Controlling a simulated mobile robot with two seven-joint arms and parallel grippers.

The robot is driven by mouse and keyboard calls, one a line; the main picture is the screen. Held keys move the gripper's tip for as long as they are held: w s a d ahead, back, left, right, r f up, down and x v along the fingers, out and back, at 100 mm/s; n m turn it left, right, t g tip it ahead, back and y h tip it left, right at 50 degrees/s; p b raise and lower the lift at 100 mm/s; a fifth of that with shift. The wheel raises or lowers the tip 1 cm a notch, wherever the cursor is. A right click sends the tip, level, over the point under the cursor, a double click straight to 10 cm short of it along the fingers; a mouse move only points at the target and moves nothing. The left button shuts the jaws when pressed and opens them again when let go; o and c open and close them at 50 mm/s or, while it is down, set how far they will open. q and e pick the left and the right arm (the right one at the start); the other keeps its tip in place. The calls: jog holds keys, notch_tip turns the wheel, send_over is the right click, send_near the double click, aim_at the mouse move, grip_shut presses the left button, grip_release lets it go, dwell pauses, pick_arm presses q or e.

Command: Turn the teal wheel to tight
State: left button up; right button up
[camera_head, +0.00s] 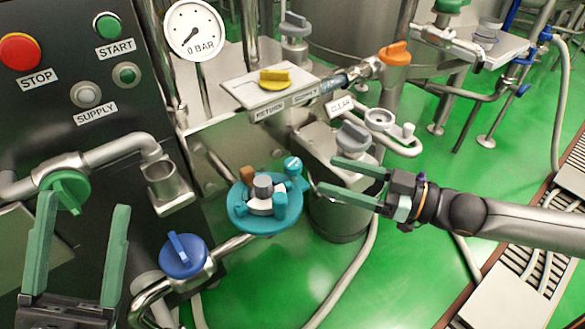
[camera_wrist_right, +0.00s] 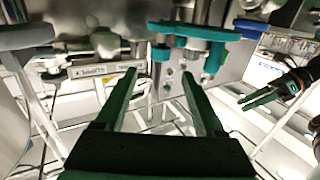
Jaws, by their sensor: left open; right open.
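The teal wheel (camera_head: 240,216) is a round teal disc with a grey hub and raised blocks on top, low in the middle of the head view. A small teal knob (camera_head: 293,166) with a white mark sits at its upper right edge. In the right wrist view, teal parts (camera_wrist_right: 195,31) show edge-on beyond the fingertips. My right gripper (camera_head: 328,176) is open and empty, just right of the small knob, apart from the wheel in the picture. My left gripper (camera_head: 84,203) is open and empty at the lower left, well away from the wheel. Any tight marking is unreadable.
A blue valve handle (camera_head: 183,256) is below left of the wheel, and a green one (camera_head: 66,190) is near my left gripper. A grey knob (camera_head: 353,136) stands behind my right fingers. A gauge (camera_head: 194,28) reads near 0 BAR.

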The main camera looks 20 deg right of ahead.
aim_at(301, 165)
jog(key=shift+b+x, duration=0.45)
jog(key=shift+x, duration=0.35)
jog(key=shift+b+x, duration=0.35)
jog(key=shift+x, duration=0.9)
jog(key=shift+b+x, duration=0.4)
jog(key=shift+x, duration=2.1)
grip_shut()
